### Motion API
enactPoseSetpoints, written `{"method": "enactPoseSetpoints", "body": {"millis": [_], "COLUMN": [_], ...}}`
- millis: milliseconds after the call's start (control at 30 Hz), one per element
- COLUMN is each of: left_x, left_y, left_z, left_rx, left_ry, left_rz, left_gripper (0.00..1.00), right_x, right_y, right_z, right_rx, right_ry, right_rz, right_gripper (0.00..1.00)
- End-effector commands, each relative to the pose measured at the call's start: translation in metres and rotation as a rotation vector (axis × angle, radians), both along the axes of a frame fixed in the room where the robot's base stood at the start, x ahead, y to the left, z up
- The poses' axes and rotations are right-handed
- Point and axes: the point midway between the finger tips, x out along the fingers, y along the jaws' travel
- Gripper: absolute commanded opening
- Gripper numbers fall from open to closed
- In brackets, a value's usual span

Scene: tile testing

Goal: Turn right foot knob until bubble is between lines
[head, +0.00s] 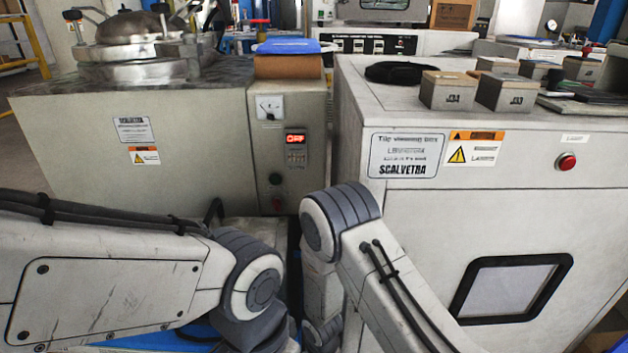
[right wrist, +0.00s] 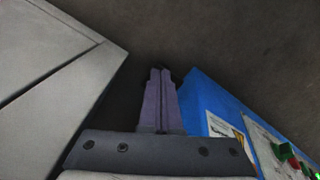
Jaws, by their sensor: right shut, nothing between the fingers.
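I see no foot knob, bubble or level lines in either view. In the right wrist view my right gripper (right wrist: 160,74) has its two purple-grey fingers together, with nothing between them. Its fingers lie between a pale grey panel on the left and a blue surface on the right, against a dark brown-grey background. I cannot tell how far they are from either. In the head view both of my arms bend down near the middle of the picture. Neither gripper shows there, and my left gripper is out of sight.
A grey machine (head: 75,130) with a red display stands at the left. A white tile viewing box (head: 400,215) stands at the right, with small labelled boxes (head: 448,90) on top. A narrow gap separates them. A blue panel (right wrist: 205,105) with papers shows in the wrist view.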

Motion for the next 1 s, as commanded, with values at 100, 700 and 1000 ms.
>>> {"method": "enactPoseSetpoints", "body": {"millis": [100, 700, 1000], "left_x": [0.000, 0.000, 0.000], "left_y": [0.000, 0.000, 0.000], "left_z": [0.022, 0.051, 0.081], "left_rx": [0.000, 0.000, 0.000], "left_ry": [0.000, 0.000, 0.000], "left_rz": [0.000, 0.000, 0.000], "left_gripper": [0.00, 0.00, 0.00], "right_x": [0.000, -0.001, 0.007], "right_y": [0.000, 0.000, 0.011], "right_z": [0.022, 0.051, 0.154], "right_rx": [-0.001, -0.001, -0.008], "right_ry": [0.001, 0.002, -0.028], "right_rz": [0.001, 0.002, 0.014], "right_gripper": [0.00, 0.00, 0.00]}}
